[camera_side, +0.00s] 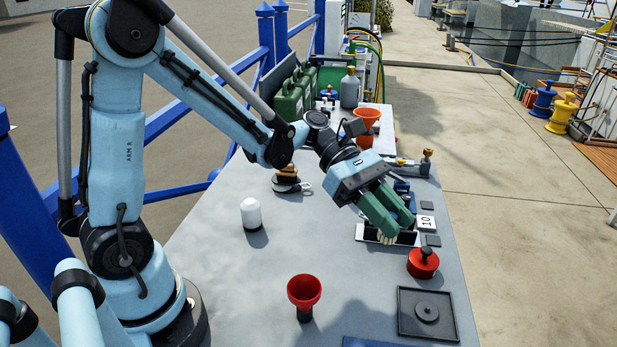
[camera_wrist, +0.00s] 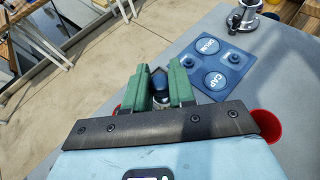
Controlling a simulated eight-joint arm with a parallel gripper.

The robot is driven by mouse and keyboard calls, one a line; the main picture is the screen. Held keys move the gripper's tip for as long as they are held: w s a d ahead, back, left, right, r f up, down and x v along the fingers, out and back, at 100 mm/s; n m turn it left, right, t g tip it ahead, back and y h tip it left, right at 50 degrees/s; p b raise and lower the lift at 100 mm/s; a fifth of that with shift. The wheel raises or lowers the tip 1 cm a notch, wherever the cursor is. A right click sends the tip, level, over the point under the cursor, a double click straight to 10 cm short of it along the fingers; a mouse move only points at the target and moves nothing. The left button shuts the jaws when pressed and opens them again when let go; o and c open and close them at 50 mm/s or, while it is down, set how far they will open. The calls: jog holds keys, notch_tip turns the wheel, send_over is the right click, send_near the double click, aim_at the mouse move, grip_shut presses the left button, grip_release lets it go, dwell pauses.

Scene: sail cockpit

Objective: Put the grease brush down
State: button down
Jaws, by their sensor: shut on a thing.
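My gripper (camera_side: 396,222) points down and to the right over the right side of the grey table, its green fingers shut on the grease brush (camera_side: 387,239). Only the brush's pale bristles show clearly, just below the fingertips; the fingers hide most of the rest. The bristles are over or in a dark, white-edged tray (camera_side: 361,231); I cannot tell whether they touch it. In the wrist view the green fingers (camera_wrist: 161,88) have a dark blue, rounded part between them, and I cannot tell whether it belongs to the brush.
A red lidded pot (camera_side: 423,264) and a black square tray (camera_side: 427,312) stand nearby. A red funnel (camera_side: 304,290) and a white-topped bottle (camera_side: 251,213) stand left. The table's middle is clear.

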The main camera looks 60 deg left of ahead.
jog(key=shift+s+d+f+m+g+y, duration=0.2)
jog(key=shift+s+f+m+g, duration=0.75)
jog(key=shift+f, duration=1.1)
jog(key=shift+s+d+f+m+g+y, duration=0.2)
jog(key=shift+s+f+m+g, duration=0.75)
jog(key=shift+f, duration=1.05)
jog(key=shift+s+d+f+m+g+y, duration=0.1)
jog(key=shift+s+d+f+m+g, duration=0.2)
jog(key=shift+s+f+m+g, duration=1.2)
jog(key=shift+w+f+n+t, duration=0.15)
jog(key=shift+w+f+n, duration=0.1)
jog(key=shift+f+n, duration=0.25)
jog(key=shift+w+f+n+t, duration=0.2)
jog(key=shift+f+n, duration=0.1)
jog(key=shift+f, duration=0.35)
jog(key=c, duration=0.9)
grip_release()
jog(key=shift+o, duration=0.2)
